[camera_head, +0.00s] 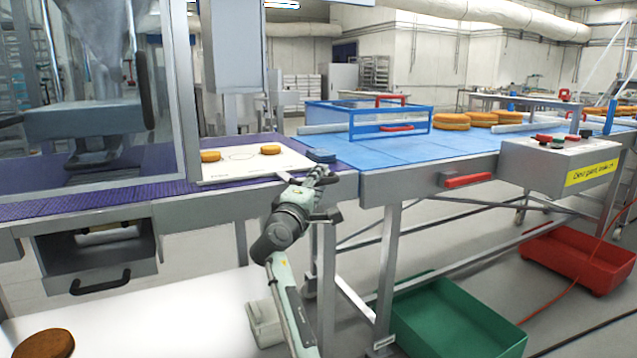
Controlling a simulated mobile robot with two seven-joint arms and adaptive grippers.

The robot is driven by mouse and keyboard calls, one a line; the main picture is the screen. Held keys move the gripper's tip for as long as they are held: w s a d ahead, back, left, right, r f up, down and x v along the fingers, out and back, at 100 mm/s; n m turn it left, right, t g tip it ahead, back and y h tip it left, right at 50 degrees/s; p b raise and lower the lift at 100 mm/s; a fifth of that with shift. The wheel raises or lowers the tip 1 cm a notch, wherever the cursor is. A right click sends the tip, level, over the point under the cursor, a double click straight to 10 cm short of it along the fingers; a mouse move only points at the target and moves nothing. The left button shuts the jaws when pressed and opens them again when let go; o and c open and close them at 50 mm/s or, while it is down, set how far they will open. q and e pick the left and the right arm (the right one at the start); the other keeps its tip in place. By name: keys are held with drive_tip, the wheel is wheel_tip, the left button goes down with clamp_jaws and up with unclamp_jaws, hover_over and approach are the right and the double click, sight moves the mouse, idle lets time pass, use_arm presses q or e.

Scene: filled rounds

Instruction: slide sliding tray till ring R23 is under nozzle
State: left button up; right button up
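The white sliding tray (222,171) lies on the purple belt (150,187) at the left centre, partly outside the machine's guard. Two orange-brown rounds (210,156) and (270,150) rest on it, with a drawn, empty ring (238,155) between them. The ring labels are too small to read, so I cannot tell which is R23. A blue block (321,155) sits at the tray's right end. My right gripper (320,178) is just below and in front of this block; whether it touches is unclear. Its finger opening is unclear. My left gripper is out of view. The nozzle cannot be made out clearly.
The guarded machine (90,119) stands at the left. A blue conveyor (400,150) with a blue frame and more rounds (452,121) extends right. A control box (560,160) and red handle (467,180) edge it. Green (450,320) and red (580,262) crates stand below.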

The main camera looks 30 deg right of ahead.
clamp_jaws()
idle(0.5)
